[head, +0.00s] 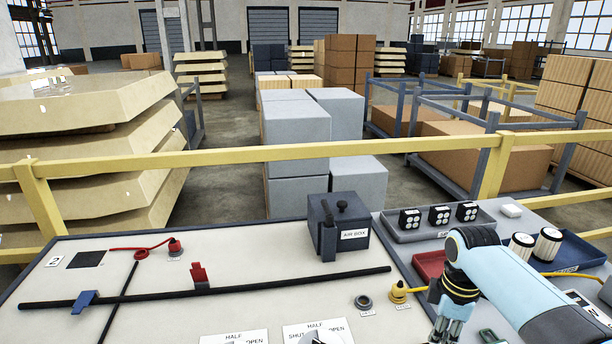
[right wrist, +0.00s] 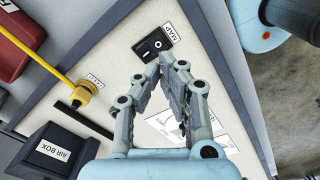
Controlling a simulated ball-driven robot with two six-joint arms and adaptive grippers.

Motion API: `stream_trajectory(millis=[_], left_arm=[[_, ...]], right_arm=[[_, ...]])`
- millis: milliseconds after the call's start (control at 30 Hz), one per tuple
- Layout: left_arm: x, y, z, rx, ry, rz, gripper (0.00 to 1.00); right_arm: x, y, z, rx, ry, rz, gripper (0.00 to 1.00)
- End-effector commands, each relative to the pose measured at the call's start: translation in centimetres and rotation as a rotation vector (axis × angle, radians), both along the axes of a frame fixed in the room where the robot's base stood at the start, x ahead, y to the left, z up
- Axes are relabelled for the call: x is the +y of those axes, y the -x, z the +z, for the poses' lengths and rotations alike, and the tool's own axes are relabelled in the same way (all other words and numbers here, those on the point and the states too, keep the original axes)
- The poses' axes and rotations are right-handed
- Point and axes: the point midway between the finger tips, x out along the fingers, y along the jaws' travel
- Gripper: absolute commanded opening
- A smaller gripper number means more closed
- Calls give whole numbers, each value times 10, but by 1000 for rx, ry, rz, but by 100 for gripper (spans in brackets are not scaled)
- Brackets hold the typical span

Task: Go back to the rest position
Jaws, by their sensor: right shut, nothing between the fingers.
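My right arm comes in from the right in the head view. My right gripper (head: 450,335) points down over the right part of the cream panel (head: 240,262), partly cut off by the bottom edge. In the right wrist view my right gripper (right wrist: 172,66) is shut with nothing between its fingers. Its tips show just below a black rocker switch (right wrist: 153,43) marked MAP; I cannot tell how far above the panel they are. My left gripper is not in view.
The dark AIR BOX (head: 340,222) with its lever stands at the panel's back. A yellow plug (head: 398,292) with a cable sits left of my right gripper. A grey tray (head: 410,234) holds black blocks; a blue tray (head: 585,250) lies behind my arm. A yellow rail (head: 300,150) runs behind.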

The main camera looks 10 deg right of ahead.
Motion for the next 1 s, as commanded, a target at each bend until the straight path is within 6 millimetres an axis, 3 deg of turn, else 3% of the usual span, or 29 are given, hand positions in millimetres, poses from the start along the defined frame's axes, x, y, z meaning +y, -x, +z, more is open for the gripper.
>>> stream_trajectory(millis=[167, 300, 400, 700, 1000], left_arm=[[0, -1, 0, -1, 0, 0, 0], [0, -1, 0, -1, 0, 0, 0], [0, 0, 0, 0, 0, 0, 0], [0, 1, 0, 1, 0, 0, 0], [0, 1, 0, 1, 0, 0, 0]], right_arm=[[5, 60, 7, -73, 19, -228, 0], [12, 116, 36, -151, 11, -449, 0], [17, 148, 58, -193, -4, -571, 0], [26, 209, 115, -271, -55, -806, 0], [33, 250, 161, -318, -103, -962, 0]])
